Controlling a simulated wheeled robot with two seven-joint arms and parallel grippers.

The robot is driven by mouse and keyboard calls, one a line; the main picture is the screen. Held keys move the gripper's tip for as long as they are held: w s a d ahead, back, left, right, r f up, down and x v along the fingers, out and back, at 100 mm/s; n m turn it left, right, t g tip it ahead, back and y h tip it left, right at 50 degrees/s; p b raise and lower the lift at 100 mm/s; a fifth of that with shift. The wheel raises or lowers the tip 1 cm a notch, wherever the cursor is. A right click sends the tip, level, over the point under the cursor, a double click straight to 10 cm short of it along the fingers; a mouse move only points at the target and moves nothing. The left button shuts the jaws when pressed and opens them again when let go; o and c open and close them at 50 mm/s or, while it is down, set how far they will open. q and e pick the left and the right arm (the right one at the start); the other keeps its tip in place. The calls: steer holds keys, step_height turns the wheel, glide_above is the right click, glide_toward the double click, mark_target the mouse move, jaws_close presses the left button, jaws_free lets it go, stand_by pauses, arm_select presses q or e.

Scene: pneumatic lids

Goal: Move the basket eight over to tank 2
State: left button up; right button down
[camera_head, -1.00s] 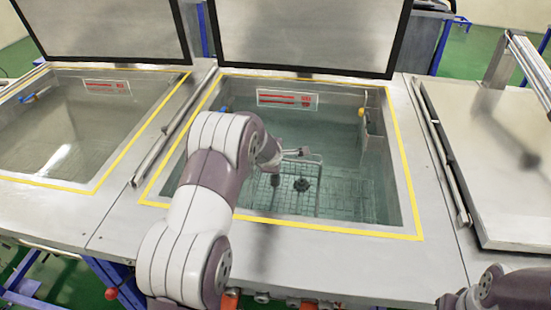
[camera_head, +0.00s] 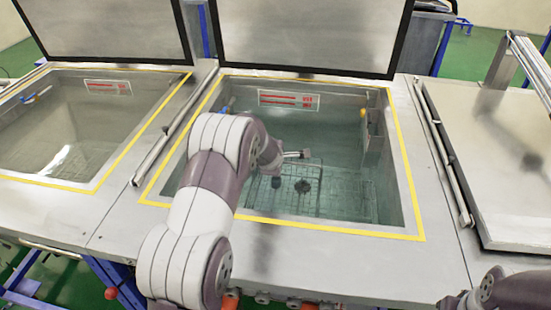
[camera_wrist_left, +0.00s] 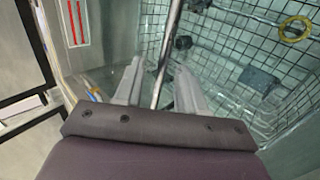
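A wire basket (camera_head: 330,203) sits low in the water of the middle tank (camera_head: 345,228), with dark parts inside. Its mesh and parts also show in the left wrist view (camera_wrist_left: 225,52). I cannot read a number on it. My left gripper (camera_head: 296,154) reaches into this tank above the basket. In the left wrist view its fingers (camera_wrist_left: 161,65) stand on either side of a thin metal bar (camera_wrist_left: 173,30), seemingly the basket's handle. Gaps show on both sides of the bar, so the gripper looks open. My right gripper is out of view; only part of its arm shows bottom right.
A second open tank (camera_head: 60,184) stands to the left, with no basket visible in it. A closed metal lid (camera_head: 500,150) covers the station to the right. Raised lids (camera_head: 305,35) stand behind the open tanks. A yellow ring (camera_wrist_left: 295,28) shows near the mesh.

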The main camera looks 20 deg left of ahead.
arm_select(q)
steer(key=p+v, duration=0.2)
steer(key=v, duration=1)
step_height(320, 180, up, 13)
steer(key=p, duration=1.1)
steer(key=shift+s+p, duration=0.15)
steer(key=shift+p, duration=0.25)
steer(key=shift+f, duration=0.15)
